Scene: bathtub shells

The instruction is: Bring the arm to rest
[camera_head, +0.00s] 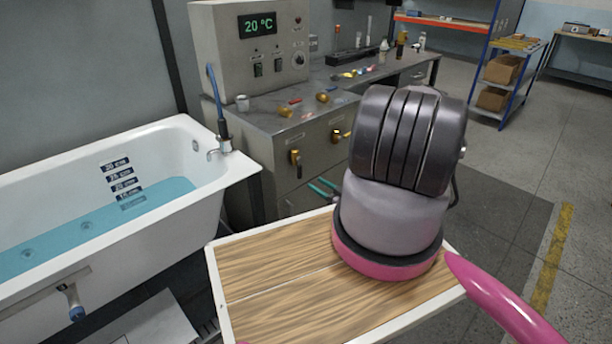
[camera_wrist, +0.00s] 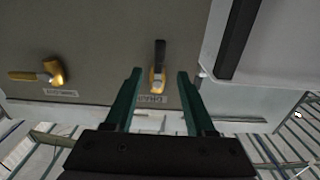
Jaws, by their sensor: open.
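My gripper (camera_wrist: 159,75) has two teal fingers, spread apart with nothing between them. In the head view the teal fingers (camera_head: 323,188) show just left of my arm, in front of the grey cabinet (camera_head: 262,140). My arm's big dark and grey links hide the rest of the gripper there. In the wrist view a valve with a yellow base and dark lever (camera_wrist: 158,72) lies beyond the gap between the fingers, on the grey panel. I cannot tell how far off it is.
A white bathtub (camera_head: 190,215) holding blue water (camera_head: 95,225) stands at the left. A control box (camera_head: 250,45) reading 20 °C sits on the cabinet. Small items lie on the worktop. A blue shelf rack (camera_head: 505,80) stands at the back right. Floor at the right is clear.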

